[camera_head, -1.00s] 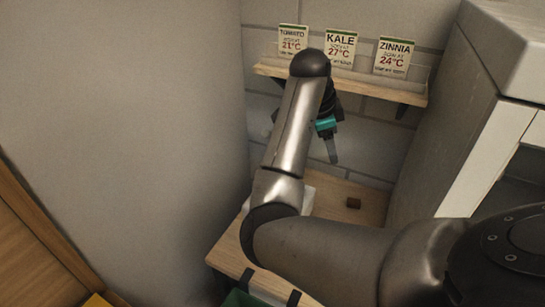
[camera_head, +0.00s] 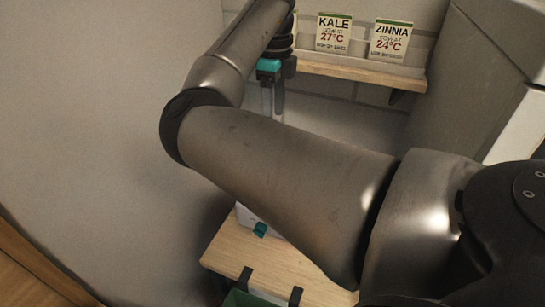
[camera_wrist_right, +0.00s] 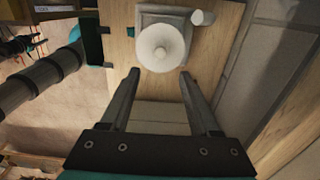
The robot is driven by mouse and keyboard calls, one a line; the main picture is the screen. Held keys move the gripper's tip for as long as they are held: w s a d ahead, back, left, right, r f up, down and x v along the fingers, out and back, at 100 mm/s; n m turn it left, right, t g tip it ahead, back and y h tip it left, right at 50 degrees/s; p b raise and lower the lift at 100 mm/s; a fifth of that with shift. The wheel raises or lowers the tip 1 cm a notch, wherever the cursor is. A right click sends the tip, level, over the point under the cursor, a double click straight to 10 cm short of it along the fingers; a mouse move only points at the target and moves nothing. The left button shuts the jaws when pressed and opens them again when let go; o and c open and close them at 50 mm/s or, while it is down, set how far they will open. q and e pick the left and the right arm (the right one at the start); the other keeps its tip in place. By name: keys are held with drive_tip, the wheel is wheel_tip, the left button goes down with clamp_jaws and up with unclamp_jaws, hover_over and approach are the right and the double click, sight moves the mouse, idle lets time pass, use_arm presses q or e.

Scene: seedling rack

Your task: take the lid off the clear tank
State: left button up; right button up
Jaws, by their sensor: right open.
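My right gripper (camera_wrist_right: 159,73) is open and empty, its two fingers spread in the right wrist view. In the head view the right gripper (camera_head: 270,106) points down beneath the shelf, partly behind my arm. A white round dome-shaped piece (camera_wrist_right: 162,47) on a grey square base (camera_wrist_right: 148,19) lies just beyond the fingertips in the wrist view. I cannot tell whether it belongs to the clear tank. No clear tank or lid can be picked out for certain; my right arm covers much of the table. My left gripper is not in view.
A wooden table (camera_head: 236,252) stands below, with a green bin (camera_head: 243,298) hung by dark hooks at its front edge. A teal knob (camera_head: 260,229) shows beside my arm. A wall shelf (camera_head: 350,70) holds seed cards. A small white cylinder (camera_wrist_right: 203,18) stands near the dome.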

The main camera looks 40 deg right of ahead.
wheel_tip(320, 180, down, 10)
drive_tip(key=shift+r, duration=0.25)
idle(0.3)
clamp_jaws()
idle(0.4)
